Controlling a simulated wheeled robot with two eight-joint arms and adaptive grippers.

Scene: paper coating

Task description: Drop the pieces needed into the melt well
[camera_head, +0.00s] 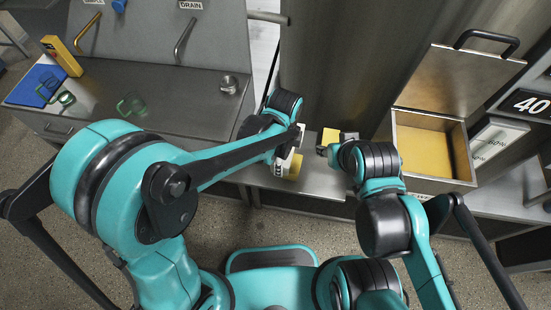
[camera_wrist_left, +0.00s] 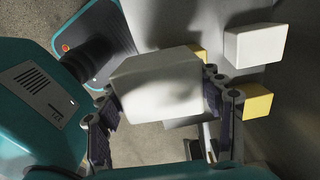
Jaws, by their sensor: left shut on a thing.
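My left gripper (camera_head: 287,158) is over the narrow bench in the middle of the head view. In the left wrist view its fingers are closed on the two sides of a white block (camera_wrist_left: 158,88). Another white block (camera_wrist_left: 256,46) and a yellow block (camera_wrist_left: 257,102) lie beyond it to the right. A yellow block (camera_head: 330,138) shows on the bench in the head view. The open box (camera_head: 464,150) at the right, with a yellow filling, appears to be the melt well. My right gripper (camera_head: 323,150) is beside the blocks, mostly hidden by its arm; its opening is unclear.
The box's lid (camera_head: 455,82) is raised behind it. A sign reading 40 (camera_head: 535,105) and white labelled plates (camera_head: 497,138) are at the far right. At the left, a steel counter (camera_head: 165,95) holds a blue item (camera_head: 42,86), a yellow box (camera_head: 62,56), green glassware and a metal cup (camera_head: 229,84).

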